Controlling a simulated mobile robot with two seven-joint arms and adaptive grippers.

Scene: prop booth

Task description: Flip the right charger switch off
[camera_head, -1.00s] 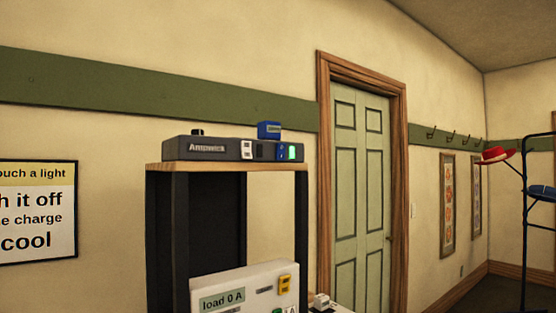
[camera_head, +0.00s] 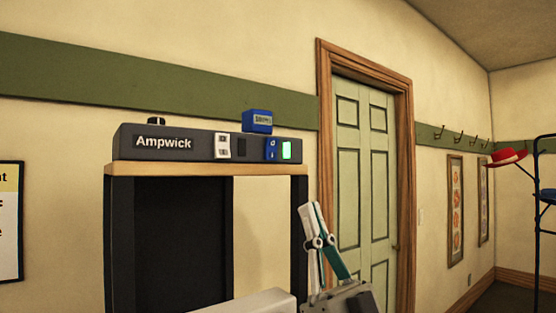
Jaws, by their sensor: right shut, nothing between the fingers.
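The dark grey charger (camera_head: 178,154), lettered "Ampwick", sits on the wooden top of a dark stand. Its left switch (camera_head: 223,146) is white, with a dark, unlit window beside it. The rocker's exact tilt is too small to tell. My right gripper (camera_head: 312,206) is shut and empty, pointing up in front of the stand's right post, below and to the right of the blue switch, apart from it. My left gripper is not in view.
The wooden shelf top (camera_head: 200,169) lies under the charger. A green door (camera_head: 362,180) is behind at the right.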

